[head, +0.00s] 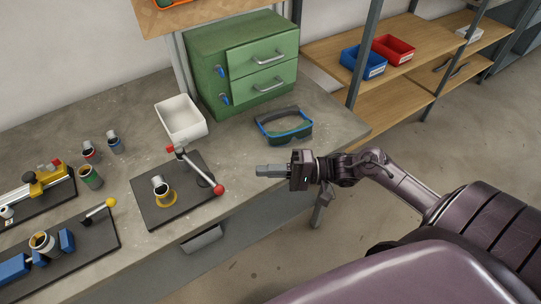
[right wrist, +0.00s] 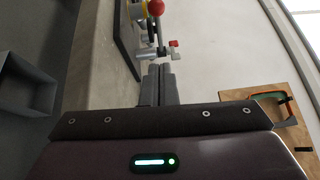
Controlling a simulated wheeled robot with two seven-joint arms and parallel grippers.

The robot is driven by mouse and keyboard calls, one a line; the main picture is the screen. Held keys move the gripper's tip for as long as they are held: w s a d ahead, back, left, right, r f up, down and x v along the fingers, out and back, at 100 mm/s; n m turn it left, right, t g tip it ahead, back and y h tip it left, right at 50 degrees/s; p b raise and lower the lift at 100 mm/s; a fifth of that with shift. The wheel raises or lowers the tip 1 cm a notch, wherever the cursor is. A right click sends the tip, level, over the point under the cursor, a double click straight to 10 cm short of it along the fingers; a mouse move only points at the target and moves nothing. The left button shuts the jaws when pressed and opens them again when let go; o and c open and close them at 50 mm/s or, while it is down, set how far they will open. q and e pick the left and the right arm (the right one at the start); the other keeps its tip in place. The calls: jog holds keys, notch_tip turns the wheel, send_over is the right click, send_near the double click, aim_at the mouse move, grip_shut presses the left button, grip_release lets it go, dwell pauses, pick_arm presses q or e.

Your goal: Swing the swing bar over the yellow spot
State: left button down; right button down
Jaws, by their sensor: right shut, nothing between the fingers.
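The swing bar (head: 193,168) is a thin silver bar above a dark base plate (head: 148,212). It has a red ball (head: 218,189) at its near right end and a red piece (head: 170,149) at its far left end. The yellow spot (head: 167,201) lies on the plate to the left of the bar, with a small silver-topped cylinder (head: 159,185) on it. The bar is not over the spot. My right gripper (head: 258,171) is shut and empty, to the right of the red ball and apart from it. The right wrist view shows its fingers (right wrist: 160,70) below the red ball (right wrist: 156,7).
A white bin (head: 181,120), a green drawer cabinet (head: 205,80) and blue-framed goggles (head: 284,125) stand behind the plate. The bench top between plate and goggles is clear.

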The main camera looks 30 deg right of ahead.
aim_at(213, 181)
jog(key=x, duration=0.6)
jog(key=shift+w+a+r+p, duration=0.1)
jog(key=shift+p, duration=0.2)
jog(key=shift+s+a+p, duration=0.2)
jog(key=shift+s+a, duration=0.05)
jog(key=shift+a, duration=0.35)
jog(key=shift+s+a+p, duration=0.15)
jog(key=shift+s+a, duration=0.05)
jog(key=shift+a, duration=0.4)
jog(key=shift+s+a+p, duration=0.2)
jog(key=shift+s+a, duration=0.05)
jog(key=shift+a, duration=0.35)
